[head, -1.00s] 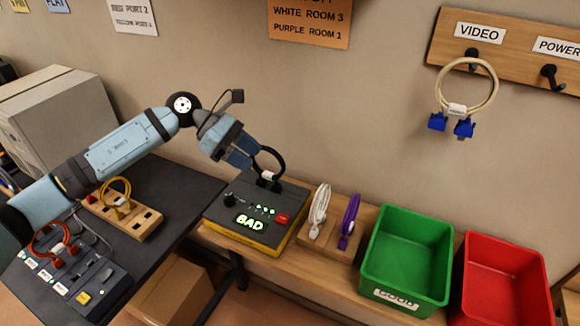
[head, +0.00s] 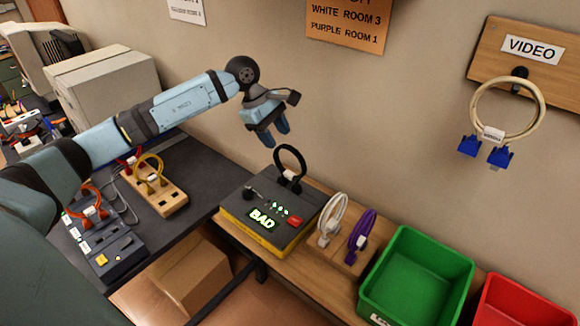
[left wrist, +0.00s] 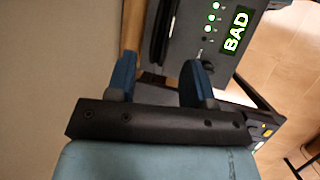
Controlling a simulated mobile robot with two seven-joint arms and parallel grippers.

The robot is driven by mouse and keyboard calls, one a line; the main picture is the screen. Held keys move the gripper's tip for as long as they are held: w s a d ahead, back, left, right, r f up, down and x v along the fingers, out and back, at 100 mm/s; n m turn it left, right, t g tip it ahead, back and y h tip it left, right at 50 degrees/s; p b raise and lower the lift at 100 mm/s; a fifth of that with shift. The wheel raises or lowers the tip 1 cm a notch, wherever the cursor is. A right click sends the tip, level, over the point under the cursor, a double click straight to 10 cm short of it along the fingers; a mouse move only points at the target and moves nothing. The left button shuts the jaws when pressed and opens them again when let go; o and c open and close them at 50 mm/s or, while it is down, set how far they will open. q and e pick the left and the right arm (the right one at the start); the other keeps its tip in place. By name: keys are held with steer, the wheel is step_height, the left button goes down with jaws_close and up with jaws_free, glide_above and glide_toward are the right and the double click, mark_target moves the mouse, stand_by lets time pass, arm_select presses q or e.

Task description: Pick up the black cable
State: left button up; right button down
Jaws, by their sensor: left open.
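The black cable (head: 291,160) is a loop standing upright on the back part of the tester box (head: 240,218), which shows a green "BAD" display. My left gripper (head: 276,138) is open and empty, above and slightly left of the cable and apart from it in the head view. In the left wrist view, the two blue fingers (left wrist: 160,80) are spread, with the tester box (left wrist: 212,50) beyond them. A dark curved shape between the fingers is probably the cable, but it is hard to make out. My right gripper is not in view.
White (head: 332,220) and purple (head: 361,235) cables stand right of the box, before a green bin (head: 455,300) and a red bin (head: 520,312). A video cable (head: 475,105) hangs on the wall. A wooden block (head: 170,200) with a yellow cable is left.

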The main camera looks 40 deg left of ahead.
mark_target(285, 146)
arm_select(q)
steer(key=shift+w+d+f, duration=0.1)
steer(key=shift+d+f, duration=0.25)
steer(key=shift+f, duration=0.3)
steer(key=shift+d+f, duration=0.2)
steer(key=shift+d, duration=0.1)
steer(key=p+x, duration=0.1)
steer(key=x, duration=0.2)
steer(key=shift+w+d+f+p, duration=0.15)
steer(key=shift+d+p, duration=0.2)
steer(key=shift+d, duration=0.1)
steer(key=shift+w+d+f, duration=0.1)
steer(key=shift+d+f, duration=0.05)
steer(key=shift+f, duration=0.3)
jaws_close()
